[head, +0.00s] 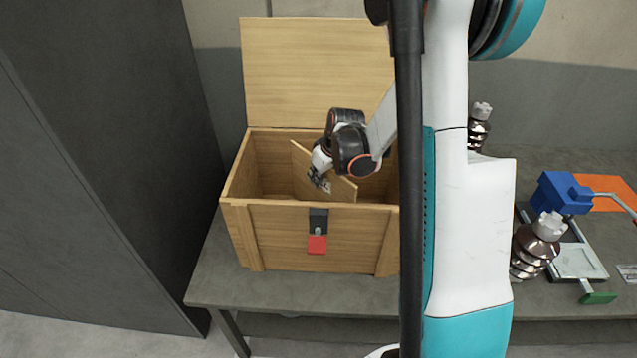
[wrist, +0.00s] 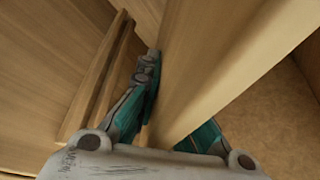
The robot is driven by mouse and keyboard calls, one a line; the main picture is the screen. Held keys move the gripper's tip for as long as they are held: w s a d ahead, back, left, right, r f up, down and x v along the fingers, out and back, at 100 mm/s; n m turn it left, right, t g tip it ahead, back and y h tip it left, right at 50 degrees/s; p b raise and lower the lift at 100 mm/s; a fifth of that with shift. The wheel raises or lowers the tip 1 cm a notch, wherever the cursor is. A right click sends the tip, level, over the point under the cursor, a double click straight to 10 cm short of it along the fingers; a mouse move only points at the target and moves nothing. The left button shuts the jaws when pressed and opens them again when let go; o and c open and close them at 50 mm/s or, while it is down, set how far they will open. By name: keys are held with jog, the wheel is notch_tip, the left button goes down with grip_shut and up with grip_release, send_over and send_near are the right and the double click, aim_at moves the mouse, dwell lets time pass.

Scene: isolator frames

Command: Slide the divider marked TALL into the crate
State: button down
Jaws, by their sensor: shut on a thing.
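The open wooden crate (head: 270,240) stands on the bench with its lid (head: 315,70) raised at the back. My gripper (head: 321,182) reaches down into the crate mouth, shut on a flat wooden divider (head: 343,190). The divider is partly inside the crate, slanting across the opening, with its upper edge near rim height. In the wrist view the divider (wrist: 215,60) runs between my gripper's fingers (wrist: 172,112). Beside it a pair of wooden rails (wrist: 95,85) runs along a crate wall; the divider appears apart from them. Its lower edge is hidden, and no marking is readable.
A black latch with a red tab (head: 317,243) is on the crate front. Right of my arm are a brown ribbed insulator (head: 535,250), another behind (head: 479,128), a blue block (head: 562,193) and an orange sheet (head: 605,193). A dark cabinet (head: 110,150) stands close on the left.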

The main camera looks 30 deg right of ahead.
jog(key=shift+s+f, duration=0.15)
jog(key=shift+f, duration=0.2)
jog(key=shift+f, duration=0.15)
jog(key=c, duration=1.8)
grip_release()
jog(key=shift+o, duration=0.2)
jog(key=p+v, duration=0.4)
jog(key=v, duration=0.8)
jog(key=shift+r, duration=0.2)
jog(key=shift+d, duration=0.1)
